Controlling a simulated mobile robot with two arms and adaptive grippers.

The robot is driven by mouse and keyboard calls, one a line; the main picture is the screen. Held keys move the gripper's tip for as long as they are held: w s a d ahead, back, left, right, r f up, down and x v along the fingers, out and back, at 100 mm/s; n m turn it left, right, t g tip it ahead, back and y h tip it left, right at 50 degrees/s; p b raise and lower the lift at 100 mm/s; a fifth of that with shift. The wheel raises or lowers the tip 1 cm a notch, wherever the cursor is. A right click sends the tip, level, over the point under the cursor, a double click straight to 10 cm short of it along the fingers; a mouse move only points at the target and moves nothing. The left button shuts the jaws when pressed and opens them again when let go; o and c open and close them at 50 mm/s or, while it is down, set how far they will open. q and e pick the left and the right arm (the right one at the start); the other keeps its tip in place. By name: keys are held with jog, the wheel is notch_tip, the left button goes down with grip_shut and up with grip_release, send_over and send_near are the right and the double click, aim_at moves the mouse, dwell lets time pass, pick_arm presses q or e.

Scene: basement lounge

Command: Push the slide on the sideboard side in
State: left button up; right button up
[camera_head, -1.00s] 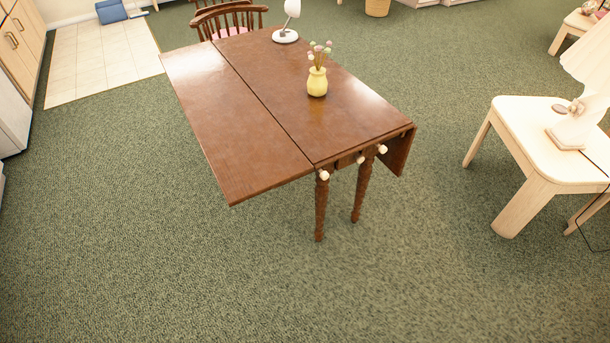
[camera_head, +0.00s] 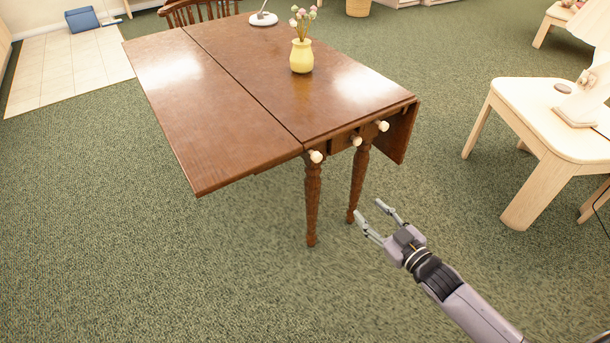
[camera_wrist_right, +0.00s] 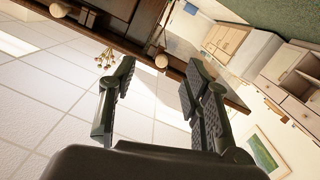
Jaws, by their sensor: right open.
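A brown drop-leaf table (camera_head: 330,88) stands ahead, its left leaf (camera_head: 165,100) raised level and its right leaf (camera_head: 401,138) hanging. Its near end carries three pale round knobs: left (camera_head: 316,156), middle (camera_head: 356,139) and right (camera_head: 383,126). I cannot tell how far each slide sticks out. My right gripper (camera_head: 368,207) is open and empty, low in front of the near end, apart from the knobs. In the right wrist view its fingers (camera_wrist_right: 158,78) are spread, with knobs (camera_wrist_right: 59,9) beyond them. My left gripper is out of view.
A yellow vase (camera_head: 301,56) with flowers and a white lamp base (camera_head: 263,19) stand on the table. A chair (camera_head: 205,10) is behind it. A pale side table (camera_head: 550,115) stands at right. Carpet in front is clear. Wooden cabinets (camera_wrist_right: 226,40) show in the right wrist view.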

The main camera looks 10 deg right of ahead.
notch_tip(320, 180, up, 3)
jog(key=a+y, duration=0.2)
jog(key=n+b, duration=0.1)
jog(key=b, duration=0.2)
send_near(319, 160)
jog(key=shift+t, duration=0.3)
jog(key=x, duration=0.7)
jog(key=shift+w+a+f, duration=0.15)
jog(key=shift+w+f, duration=0.1)
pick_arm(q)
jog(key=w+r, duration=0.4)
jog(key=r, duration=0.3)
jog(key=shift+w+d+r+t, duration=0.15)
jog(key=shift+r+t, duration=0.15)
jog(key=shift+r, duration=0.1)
pick_arm(e)
jog(key=shift+w+a, duration=0.25)
jog(key=shift+w, duration=0.25)
jog(key=shift+c, duration=0.4)
grip_shut()
